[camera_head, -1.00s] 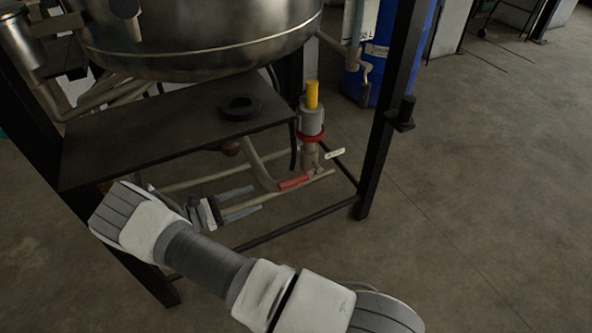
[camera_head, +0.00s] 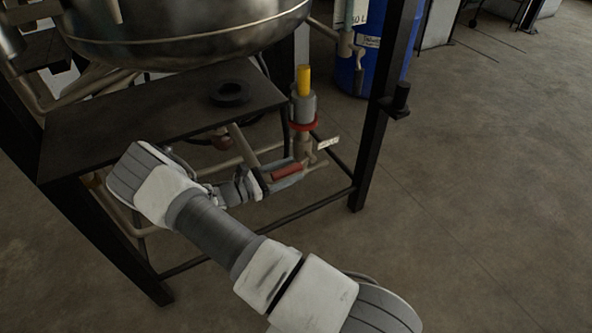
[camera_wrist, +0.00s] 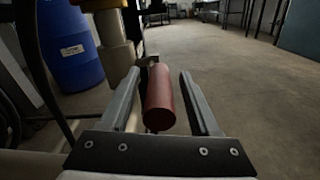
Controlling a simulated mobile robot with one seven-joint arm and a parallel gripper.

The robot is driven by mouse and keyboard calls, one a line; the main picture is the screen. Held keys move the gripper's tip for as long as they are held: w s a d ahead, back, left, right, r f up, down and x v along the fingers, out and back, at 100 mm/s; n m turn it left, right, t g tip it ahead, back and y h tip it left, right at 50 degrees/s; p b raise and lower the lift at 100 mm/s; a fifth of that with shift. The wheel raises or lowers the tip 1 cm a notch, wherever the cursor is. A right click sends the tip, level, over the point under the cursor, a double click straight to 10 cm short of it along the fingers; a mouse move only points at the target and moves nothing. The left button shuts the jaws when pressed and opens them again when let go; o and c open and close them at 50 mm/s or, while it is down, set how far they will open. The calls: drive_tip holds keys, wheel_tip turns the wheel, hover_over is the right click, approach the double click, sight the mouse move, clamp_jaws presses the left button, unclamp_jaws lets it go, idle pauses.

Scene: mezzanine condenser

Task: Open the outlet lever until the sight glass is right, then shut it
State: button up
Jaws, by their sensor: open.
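The red lever handle (camera_head: 287,172) sits low on the pipework under the dark shelf, below a grey valve body (camera_head: 302,108) with a red ring and a yellow top. My gripper (camera_head: 284,179) is open with its fingers around the handle. In the wrist view the handle (camera_wrist: 159,100) lies between the two fingers, with a gap showing on both sides. A pale panel with partly cut-off lettering (camera_head: 357,12) stands beside a vertical tube at the top. I cannot tell whether this is the sight glass; no level is readable.
A dark frame leg (camera_head: 374,130) stands right of the valve, and a low rail (camera_head: 300,212) runs in front. The dark shelf (camera_head: 150,110) lies over my gripper's area. A blue drum (camera_head: 378,70) stands behind; it shows in the wrist view (camera_wrist: 70,45). Floor at right is clear.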

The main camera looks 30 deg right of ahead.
drive_tip(key=shift+w+d, duration=0.1)
drive_tip(key=shift+d, duration=1.05)
clamp_jaws()
idle(0.6)
